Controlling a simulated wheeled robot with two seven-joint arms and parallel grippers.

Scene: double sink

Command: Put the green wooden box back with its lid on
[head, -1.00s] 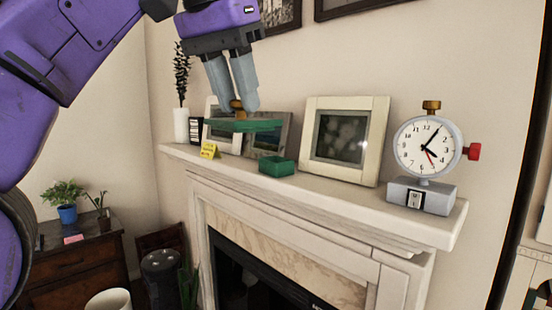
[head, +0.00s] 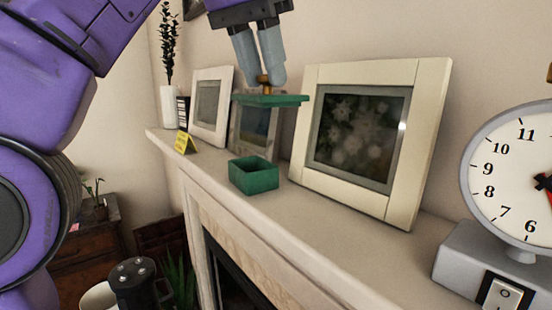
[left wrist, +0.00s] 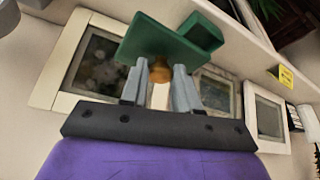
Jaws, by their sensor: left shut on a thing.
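The green box (head: 253,178) stands open and upright on the mantel in the head view. My left gripper (head: 266,82) is shut on the wooden knob of the green lid (head: 270,100) and holds the lid above the box, roughly level, with a clear gap between them. In the left wrist view, the lid (left wrist: 165,42) spreads beyond the fingers, which pinch its brown knob (left wrist: 161,70). The box (left wrist: 203,35) shows partly behind the lid's edge there. My right gripper is not in view.
The mantel (head: 320,222) carries a large cream frame (head: 432,120) right of the box. Smaller frames (head: 222,105), a yellow card (head: 185,143) and a white vase (head: 170,106) stand left. A big clock (head: 515,175) is at the right. Bare mantel lies in front of the frame.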

